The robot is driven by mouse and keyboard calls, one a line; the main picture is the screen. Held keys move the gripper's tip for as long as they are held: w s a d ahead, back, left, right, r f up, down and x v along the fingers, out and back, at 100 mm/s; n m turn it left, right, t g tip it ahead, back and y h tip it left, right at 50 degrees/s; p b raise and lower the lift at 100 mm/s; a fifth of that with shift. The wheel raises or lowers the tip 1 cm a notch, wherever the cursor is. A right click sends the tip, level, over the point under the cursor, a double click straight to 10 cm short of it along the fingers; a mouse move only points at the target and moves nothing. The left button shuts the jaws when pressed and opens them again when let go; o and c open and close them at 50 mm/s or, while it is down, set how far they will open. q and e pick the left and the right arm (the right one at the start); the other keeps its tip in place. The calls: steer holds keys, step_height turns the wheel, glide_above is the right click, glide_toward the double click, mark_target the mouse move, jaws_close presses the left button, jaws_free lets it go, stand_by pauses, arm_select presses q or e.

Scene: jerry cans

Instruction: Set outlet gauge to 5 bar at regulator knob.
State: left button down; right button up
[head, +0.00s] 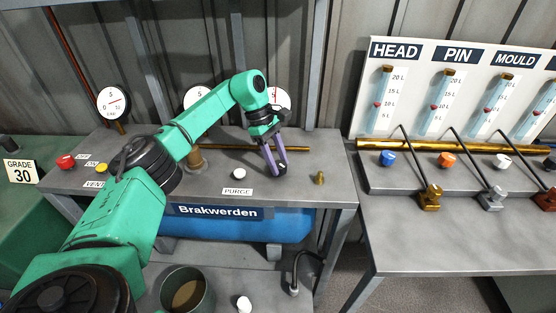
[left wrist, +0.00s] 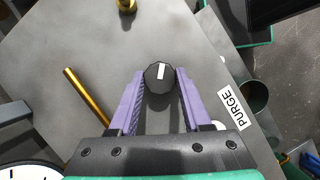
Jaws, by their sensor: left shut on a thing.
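The regulator knob (left wrist: 158,92) is black with a white pointer mark and sits between my left gripper's purple fingers (left wrist: 160,75) in the left wrist view. The fingers are shut on its sides. In the head view my left gripper (head: 277,167) reaches down to the bench top and mostly hides the knob. Three round white gauges stand behind the bench: a left one (head: 114,102), a middle one (head: 198,95) and a right one (head: 281,97). My arm partly covers the middle and right gauges. I cannot read their values. My right gripper is not in view.
A white purge button (head: 239,174) and its label (head: 237,191) are left of the knob. A brass fitting (head: 319,178) stands to the right. A red knob (head: 65,161) is at the far left. A second bench (head: 450,245) with flow tubes stands right, across a gap.

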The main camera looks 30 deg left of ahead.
arm_select(q)
steer(key=shift+c, duration=1.8)
jaws_free()
steer(key=shift+a, duration=0.1)
steer(key=p+v, duration=0.1)
steer(key=v, duration=1.3)
steer(key=shift+r, duration=0.3)
